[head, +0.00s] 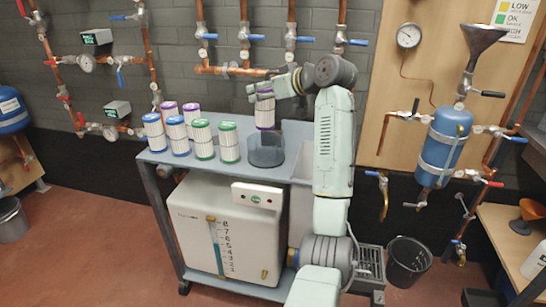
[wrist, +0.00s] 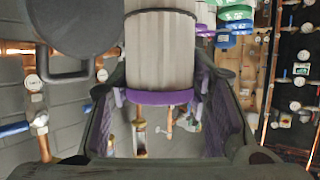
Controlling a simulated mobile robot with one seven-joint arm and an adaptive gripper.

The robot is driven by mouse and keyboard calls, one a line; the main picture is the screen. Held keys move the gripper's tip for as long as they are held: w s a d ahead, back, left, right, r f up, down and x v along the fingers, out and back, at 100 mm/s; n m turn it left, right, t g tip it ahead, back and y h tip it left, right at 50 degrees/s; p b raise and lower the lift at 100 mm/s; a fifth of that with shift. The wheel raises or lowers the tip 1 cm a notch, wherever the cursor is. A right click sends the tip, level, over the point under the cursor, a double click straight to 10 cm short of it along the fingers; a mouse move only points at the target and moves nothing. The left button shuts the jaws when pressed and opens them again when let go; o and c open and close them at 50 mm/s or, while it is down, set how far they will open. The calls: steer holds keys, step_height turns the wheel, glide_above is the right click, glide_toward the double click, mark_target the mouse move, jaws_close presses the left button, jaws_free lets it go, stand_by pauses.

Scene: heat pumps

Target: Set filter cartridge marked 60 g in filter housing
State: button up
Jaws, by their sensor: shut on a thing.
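My gripper (head: 264,92) is shut on a white pleated filter cartridge with purple end caps (head: 265,112). It holds the cartridge roughly upright. In the wrist view the cartridge (wrist: 160,48) sits between the fingers, with a purple cap (wrist: 155,97) showing. The dark see-through cup on the bench, which looks like the filter housing (head: 266,152), is right under the held cartridge. The cartridge's lower end is close to the cup's rim; I cannot tell whether it has passed the rim. No 60 g marking is readable.
Several other cartridges stand left of the cup on the blue-grey bench (head: 158,157): blue-capped (head: 177,135), green-capped (head: 229,142) and purple-capped (head: 191,113). Copper pipes (head: 235,70) run along the wall behind. A white tank unit (head: 230,230) sits below the bench.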

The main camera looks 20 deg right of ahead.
mark_target(272, 123)
step_height(272, 123, down, 10)
steer(key=shift+r+p, duration=0.1)
steer(key=shift+p, duration=0.7)
steer(key=shift+f, duration=0.2)
steer(key=o, duration=1.3)
steer(key=shift+c, duration=0.2)
steer(key=shift+r, duration=0.15)
steer(key=b+v, duration=0.2)
steer(key=v, duration=1)
steer(key=shift+d, duration=0.1)
